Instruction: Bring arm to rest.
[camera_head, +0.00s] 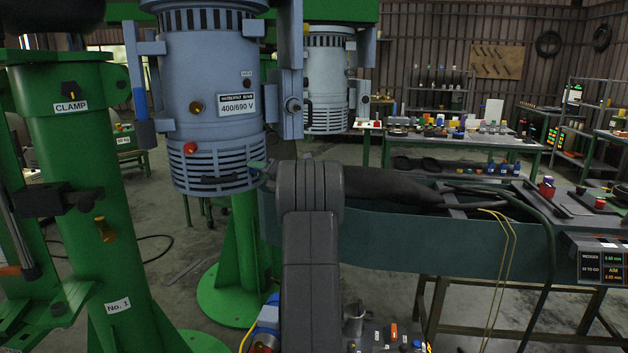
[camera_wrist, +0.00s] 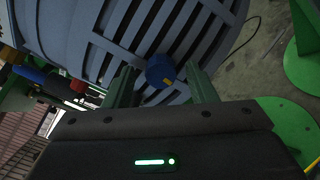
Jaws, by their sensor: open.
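My arm (camera_head: 311,250) rises in the middle of the head view and bends toward the blue-grey motor housing (camera_head: 205,85) at upper left. A green fingertip of my gripper (camera_head: 258,165) shows beside the lower slatted part of the housing. In the wrist view my gripper (camera_wrist: 161,84) is open, with its two green fingers apart. I cannot tell whether either finger touches the knob.
A green clamp column (camera_head: 75,150) stands at left. A long dark trough bench (camera_head: 430,245) with cables lies right of my arm. A second housing (camera_head: 327,80) hangs behind. A green stand base (camera_wrist: 285,125) is at right in the wrist view. Open floor (camera_head: 180,265) shows at left.

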